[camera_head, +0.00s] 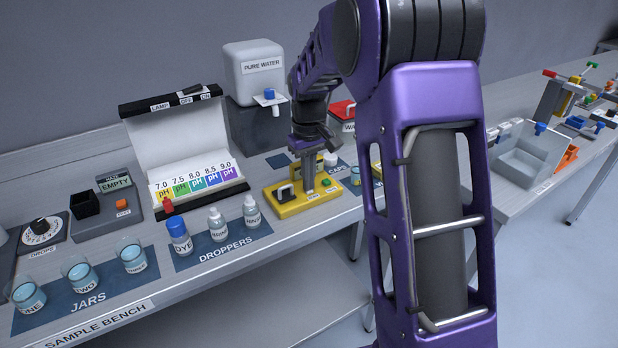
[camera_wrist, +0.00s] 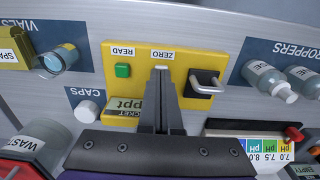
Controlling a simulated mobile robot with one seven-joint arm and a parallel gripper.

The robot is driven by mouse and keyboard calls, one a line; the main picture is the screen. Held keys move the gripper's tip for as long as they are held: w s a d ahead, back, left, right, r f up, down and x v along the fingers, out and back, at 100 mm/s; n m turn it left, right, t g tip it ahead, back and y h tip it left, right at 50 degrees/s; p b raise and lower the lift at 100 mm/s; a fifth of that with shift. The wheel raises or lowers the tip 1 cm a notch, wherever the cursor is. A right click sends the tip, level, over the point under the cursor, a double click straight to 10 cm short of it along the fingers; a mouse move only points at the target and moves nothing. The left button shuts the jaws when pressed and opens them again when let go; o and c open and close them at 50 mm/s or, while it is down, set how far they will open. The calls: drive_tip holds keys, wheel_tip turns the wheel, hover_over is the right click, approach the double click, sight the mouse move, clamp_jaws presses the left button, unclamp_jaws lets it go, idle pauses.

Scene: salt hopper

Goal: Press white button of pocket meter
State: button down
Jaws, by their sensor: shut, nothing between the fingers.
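The yellow pocket meter (camera_head: 290,209) lies on the sample bench; it also shows in the wrist view (camera_wrist: 118,56). Its white button (camera_wrist: 162,67), beside the ZERO label, shows just past my fingertips. Its green button (camera_wrist: 123,70), by the READ label, is to the left. A dark socket with a metal loop (camera_wrist: 206,82) is to the right. My gripper (camera_head: 309,190) points down over the meter, shut and empty. In the wrist view my fingertips (camera_wrist: 161,75) are at the white button's edge; I cannot tell if they touch it. The fingers partly cover the meter's display (camera_wrist: 125,112).
Droppers (camera_head: 217,222) stand left of the meter in the head view, with jars (camera_head: 133,255) farther left. The pH chart box (camera_head: 185,145) and pure water dispenser (camera_head: 254,70) stand behind. A white cap (camera_wrist: 87,111) lies near the meter in the wrist view.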

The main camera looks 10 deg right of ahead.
wheel_tip(320, 180, up, 14)
drive_tip(key=p, duration=0.3)
drive_tip(key=shift+f, duration=0.25)
